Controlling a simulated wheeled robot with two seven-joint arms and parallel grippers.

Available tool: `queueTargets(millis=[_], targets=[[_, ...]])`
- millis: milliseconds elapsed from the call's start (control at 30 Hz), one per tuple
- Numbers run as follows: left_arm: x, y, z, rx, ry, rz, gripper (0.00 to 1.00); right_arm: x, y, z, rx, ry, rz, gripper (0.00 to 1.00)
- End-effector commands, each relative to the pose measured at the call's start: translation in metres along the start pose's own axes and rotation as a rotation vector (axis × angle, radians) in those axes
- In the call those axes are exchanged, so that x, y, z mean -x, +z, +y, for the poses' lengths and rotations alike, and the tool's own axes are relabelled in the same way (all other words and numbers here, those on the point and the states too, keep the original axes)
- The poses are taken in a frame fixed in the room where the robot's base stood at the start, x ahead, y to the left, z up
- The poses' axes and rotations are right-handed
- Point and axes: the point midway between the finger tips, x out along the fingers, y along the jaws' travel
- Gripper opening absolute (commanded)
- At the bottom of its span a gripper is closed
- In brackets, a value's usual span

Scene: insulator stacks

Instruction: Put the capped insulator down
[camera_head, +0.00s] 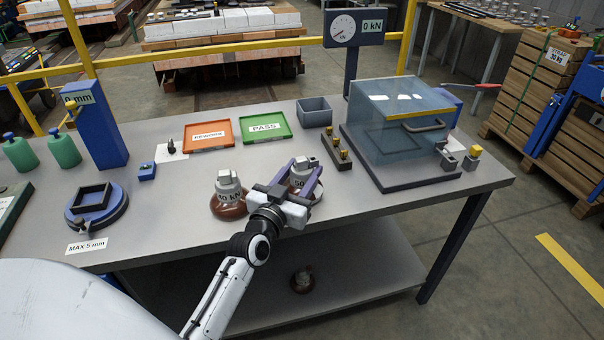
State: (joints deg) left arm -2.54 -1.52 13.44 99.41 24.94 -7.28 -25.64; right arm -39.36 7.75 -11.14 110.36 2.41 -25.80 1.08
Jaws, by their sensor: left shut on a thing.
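The capped insulator (302,171), with a grey metal cap and a brown disc, is at the front middle of the grey table (350,215). My left gripper (303,175) comes from the front with its purple fingers on either side of the cap, shut on it. The gripper body hides much of the disc, and I cannot tell whether it touches the table. A second, similar insulator (230,196), marked 50 kN, stands upright just to the left. A third insulator (302,280) is on the lower shelf. My right gripper is not in view.
Behind are an orange REWORK tray (232,142), a green PASS tray (290,133) and a grey bin (314,108). A clear-covered box (392,140) and a gauge post (350,70) stand right. A blue gauge stand (98,130) and round base (112,210) stand left.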

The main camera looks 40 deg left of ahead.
Motion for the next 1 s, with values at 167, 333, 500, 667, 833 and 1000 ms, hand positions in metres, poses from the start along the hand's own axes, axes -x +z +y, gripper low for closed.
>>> queueTargets(millis=[167,333,500,667,833,1000], targets=[[0.0,0.003,0.0,0.0,0.0,0.0,0.5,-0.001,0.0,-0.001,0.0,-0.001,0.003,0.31],[0.0,0.003,0.0,0.0,0.0,-0.001,0.62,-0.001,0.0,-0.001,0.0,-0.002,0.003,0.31],[0.0,0.004,0.0,0.0,0.0,-0.001,0.62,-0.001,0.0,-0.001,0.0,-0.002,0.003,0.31],[0.0,0.007,0.0,0.002,-0.001,0.001,0.62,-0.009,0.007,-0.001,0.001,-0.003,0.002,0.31],[0.032,0.0,0.001,-0.003,0.001,-0.007,0.62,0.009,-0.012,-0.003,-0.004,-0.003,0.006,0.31],[0.068,0.001,0.003,-0.002,0.001,-0.006,0.62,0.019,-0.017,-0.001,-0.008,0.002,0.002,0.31]])
